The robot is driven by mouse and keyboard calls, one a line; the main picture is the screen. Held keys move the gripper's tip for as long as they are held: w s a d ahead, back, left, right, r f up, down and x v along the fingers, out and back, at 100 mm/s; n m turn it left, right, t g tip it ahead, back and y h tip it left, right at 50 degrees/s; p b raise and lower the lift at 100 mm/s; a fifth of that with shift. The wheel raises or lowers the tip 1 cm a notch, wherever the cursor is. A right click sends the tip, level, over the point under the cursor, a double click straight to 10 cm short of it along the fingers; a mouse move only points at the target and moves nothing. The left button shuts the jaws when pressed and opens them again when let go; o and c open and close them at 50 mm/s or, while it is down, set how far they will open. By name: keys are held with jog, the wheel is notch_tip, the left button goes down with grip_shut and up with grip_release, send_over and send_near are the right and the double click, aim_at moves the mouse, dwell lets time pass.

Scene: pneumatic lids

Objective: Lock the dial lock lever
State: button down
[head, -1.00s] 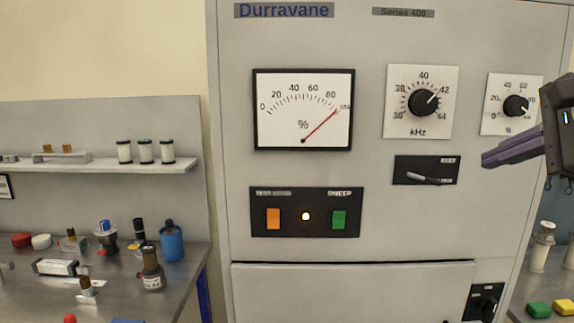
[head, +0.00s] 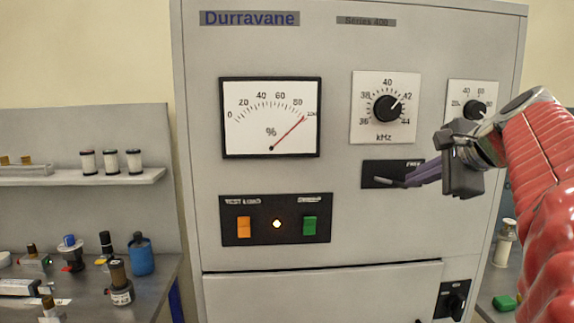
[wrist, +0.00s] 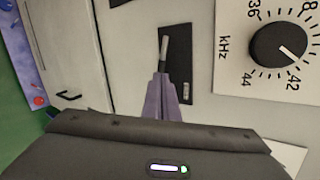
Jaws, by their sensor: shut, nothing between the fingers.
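The dial lock lever (head: 386,181) is a thin bar with a light grey end on a black plate (head: 370,170), below the kHz dial (head: 387,108). It lies nearly level, its grey end to the left and slightly raised. A label at the plate's upper right seems to read FREE; my fingers cover the area below it. My gripper (head: 408,182) is shut, its purple fingertips at the lever's right part. In the wrist view the lever (wrist: 164,48) runs straight out ahead of my fingertips (wrist: 160,76). I cannot tell whether they touch it.
A percent meter (head: 270,118) and a smaller dial (head: 476,108) sit on the same cabinet front. Below are an orange switch (head: 244,227), a lit lamp (head: 277,224) and a green switch (head: 309,226). A black rotary knob (head: 457,305) is lower right. A cluttered bench stands left.

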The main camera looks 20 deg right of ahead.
aim_at(400, 183)
jog(key=shift+x, duration=1.25)
jog(key=shift+f, duration=0.1)
jog(key=shift+w+f+y, duration=0.2)
jog(key=shift+f+y, duration=0.1)
jog(key=shift+f, duration=0.6)
jog(key=shift+w+r, duration=0.15)
jog(key=shift+r, duration=0.8)
jog(key=shift+a+r, duration=0.1)
jog(key=shift+r, duration=0.1)
